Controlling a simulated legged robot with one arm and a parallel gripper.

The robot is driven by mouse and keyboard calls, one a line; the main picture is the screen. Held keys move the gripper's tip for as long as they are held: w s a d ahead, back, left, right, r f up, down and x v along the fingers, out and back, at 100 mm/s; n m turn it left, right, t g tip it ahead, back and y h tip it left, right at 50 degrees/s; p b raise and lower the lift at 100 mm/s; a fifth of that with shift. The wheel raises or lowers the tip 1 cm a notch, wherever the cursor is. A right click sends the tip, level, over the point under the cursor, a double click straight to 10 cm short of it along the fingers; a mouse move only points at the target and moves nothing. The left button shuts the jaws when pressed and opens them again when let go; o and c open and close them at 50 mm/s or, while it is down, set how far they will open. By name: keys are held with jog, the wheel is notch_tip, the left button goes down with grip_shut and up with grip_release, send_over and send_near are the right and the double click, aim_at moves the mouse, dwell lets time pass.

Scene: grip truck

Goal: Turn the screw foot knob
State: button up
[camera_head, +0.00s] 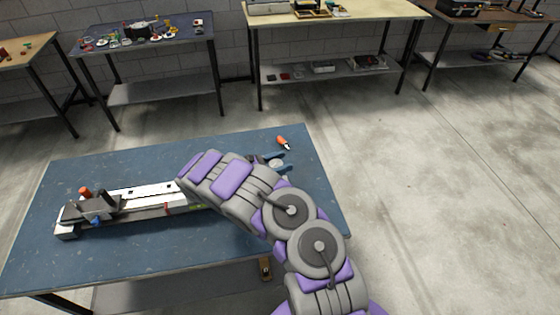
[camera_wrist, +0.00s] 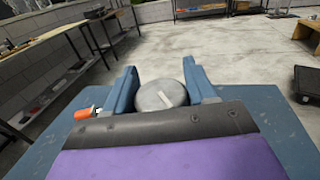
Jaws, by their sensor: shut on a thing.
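The grip truck (camera_head: 150,190), a long white and grey rail device, lies along the blue table. My arm hides its right end. The screw foot knob (camera_wrist: 162,96) is a round grey disc with a lighter bar mark on its top, seen in the wrist view. My gripper (camera_wrist: 160,76) has its two blue fingers on either side of the knob and is shut on it. In the head view my gripper (camera_head: 280,161) is at the right part of the table, with the knob mostly hidden by my arm.
An orange-handled tool (camera_head: 283,142) lies on the blue table (camera_head: 110,260) just beyond my gripper; its orange end (camera_wrist: 82,113) shows left of the fingers in the wrist view. Other workbenches (camera_head: 340,10) stand along the back wall.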

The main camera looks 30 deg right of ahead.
jog(key=shift+m+g, duration=0.5)
jog(key=shift+g, duration=0.3)
jog(key=o, duration=0.9)
jog(key=a, duration=0.4)
jog(key=w+a+p, duration=0.1)
jog(key=a, duration=0.7)
jog(key=shift+w+a+f+p, duration=0.1)
jog(key=shift+w+p, duration=0.25)
jog(key=shift+p, duration=0.05)
jog(key=shift+w+a, duration=0.2)
jog(key=shift+a, duration=1.1)
jog(key=shift+w+a, duration=0.2)
jog(key=shift+a, duration=1.05)
